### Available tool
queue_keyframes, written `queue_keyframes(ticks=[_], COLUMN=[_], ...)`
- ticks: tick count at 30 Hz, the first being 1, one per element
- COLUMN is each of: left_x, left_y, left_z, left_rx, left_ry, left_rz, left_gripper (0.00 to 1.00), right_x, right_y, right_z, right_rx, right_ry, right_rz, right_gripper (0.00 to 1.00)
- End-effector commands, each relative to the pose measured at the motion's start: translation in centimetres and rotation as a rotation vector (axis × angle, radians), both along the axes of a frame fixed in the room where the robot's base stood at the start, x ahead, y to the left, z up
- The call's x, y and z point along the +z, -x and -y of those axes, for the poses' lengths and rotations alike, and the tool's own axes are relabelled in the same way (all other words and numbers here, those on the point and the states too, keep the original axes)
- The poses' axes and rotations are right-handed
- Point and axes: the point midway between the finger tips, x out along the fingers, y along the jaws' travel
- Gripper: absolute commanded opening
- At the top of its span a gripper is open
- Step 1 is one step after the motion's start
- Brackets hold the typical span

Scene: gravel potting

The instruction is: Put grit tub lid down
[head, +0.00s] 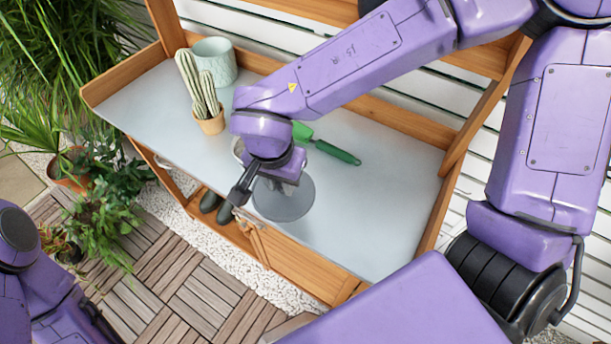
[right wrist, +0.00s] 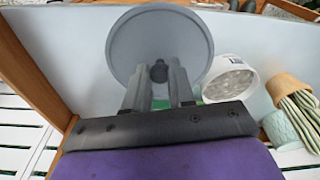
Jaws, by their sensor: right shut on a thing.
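The round grey grit tub lid (head: 284,203) is over the bench top, close to its front edge. In the right wrist view the lid (right wrist: 128,45) shows flat side on, with a dark knob (right wrist: 159,72) at its middle. My right gripper (right wrist: 160,76) is shut on this knob; in the head view my gripper and wrist hide part of the lid. I cannot tell whether the lid touches the bench. The open white tub (right wrist: 233,92) with pale grit is beside the lid in the right wrist view; my arm mostly hides it in the head view. My left gripper is not in view.
A potted cactus (head: 209,122) and a pale green pot (head: 216,62) stand at the bench's left end. A green-handled trowel (head: 335,152) lies behind the lid. The bench top (head: 385,205) is clear to the right. Dark boots (head: 211,201) are on the shelf below.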

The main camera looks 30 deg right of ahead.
Motion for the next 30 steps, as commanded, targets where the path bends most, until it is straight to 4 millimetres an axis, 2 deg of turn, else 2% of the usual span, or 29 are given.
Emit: queue_keyframes(ticks=[3, 6, 15, 18, 20, 30], left_x=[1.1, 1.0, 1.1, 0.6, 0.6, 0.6], left_y=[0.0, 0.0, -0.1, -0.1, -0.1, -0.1], left_z=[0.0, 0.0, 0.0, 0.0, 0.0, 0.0], left_rx=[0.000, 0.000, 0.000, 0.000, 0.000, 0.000], left_ry=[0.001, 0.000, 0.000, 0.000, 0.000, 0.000], left_rz=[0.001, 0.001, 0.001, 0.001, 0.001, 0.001], left_gripper=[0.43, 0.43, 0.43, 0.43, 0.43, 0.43], right_x=[-1.2, -3.9, -7.8, -9.9, -10.5, -10.8], right_y=[-1.3, -2.0, -3.5, -3.5, -3.5, -3.5], right_z=[3.5, 5.3, 8.1, 7.9, 7.9, 7.9], right_rx=[-0.008, -0.005, 0.001, 0.005, 0.003, 0.002], right_ry=[0.000, 0.002, 0.001, 0.002, 0.001, -0.001], right_rz=[-0.003, -0.005, -0.003, -0.003, -0.001, -0.002], right_gripper=[0.00, 0.00, 0.00, 0.00, 0.00, 0.00])
